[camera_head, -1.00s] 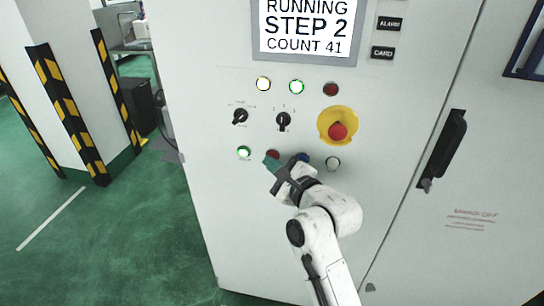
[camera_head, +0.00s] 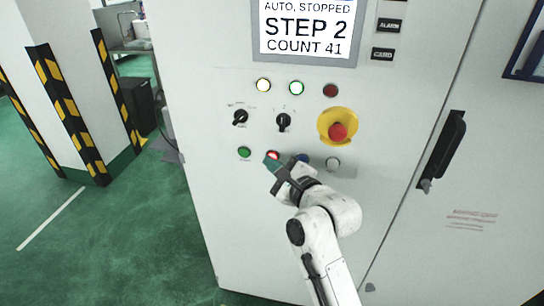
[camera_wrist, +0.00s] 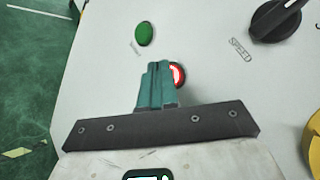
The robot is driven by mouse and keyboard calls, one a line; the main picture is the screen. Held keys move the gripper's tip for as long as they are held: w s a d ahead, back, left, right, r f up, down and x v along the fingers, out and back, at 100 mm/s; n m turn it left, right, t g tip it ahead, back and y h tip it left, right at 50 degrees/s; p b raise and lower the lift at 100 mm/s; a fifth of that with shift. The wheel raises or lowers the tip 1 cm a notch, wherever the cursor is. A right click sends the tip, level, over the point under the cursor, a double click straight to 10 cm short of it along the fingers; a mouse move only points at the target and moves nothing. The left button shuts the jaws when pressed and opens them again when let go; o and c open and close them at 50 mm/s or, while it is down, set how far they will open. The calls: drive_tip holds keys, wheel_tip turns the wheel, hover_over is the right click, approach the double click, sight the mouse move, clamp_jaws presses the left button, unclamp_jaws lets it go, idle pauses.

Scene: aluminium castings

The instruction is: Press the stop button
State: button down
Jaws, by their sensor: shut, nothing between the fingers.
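The red stop button (camera_head: 274,154) is in the bottom row of the panel, right of the green button (camera_head: 244,152). It is lit, with a bright ring in the wrist view (camera_wrist: 178,75), partly hidden behind my fingers. My gripper (camera_head: 270,162) is shut and empty, its teal fingertips at the red button's lower left edge. In the wrist view the fingertips (camera_wrist: 158,66) overlap the button; I cannot tell whether they touch it. The screen (camera_head: 305,30) reads "AUTO, STOPPED, STEP 2, COUNT 41".
A red emergency knob on a yellow plate (camera_head: 338,127) sits up and right of my gripper. Two black selector switches (camera_head: 284,121) are above it. Blue and white buttons (camera_head: 333,164) lie to the right, the blue one partly hidden by my gripper. A black door handle (camera_head: 443,150) is farther right.

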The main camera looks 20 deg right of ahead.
drive_tip(key=shift+s+a+p, duration=0.3)
drive_tip(key=shift+s+p, duration=0.1)
drive_tip(key=shift+s, duration=0.15)
drive_tip(key=shift+s+a+p, duration=0.75)
drive_tip(key=shift+s+a, duration=0.05)
drive_tip(key=shift+s, duration=0.2)
drive_tip(key=shift+s+a+p, duration=0.75)
drive_tip(key=shift+s, duration=0.25)
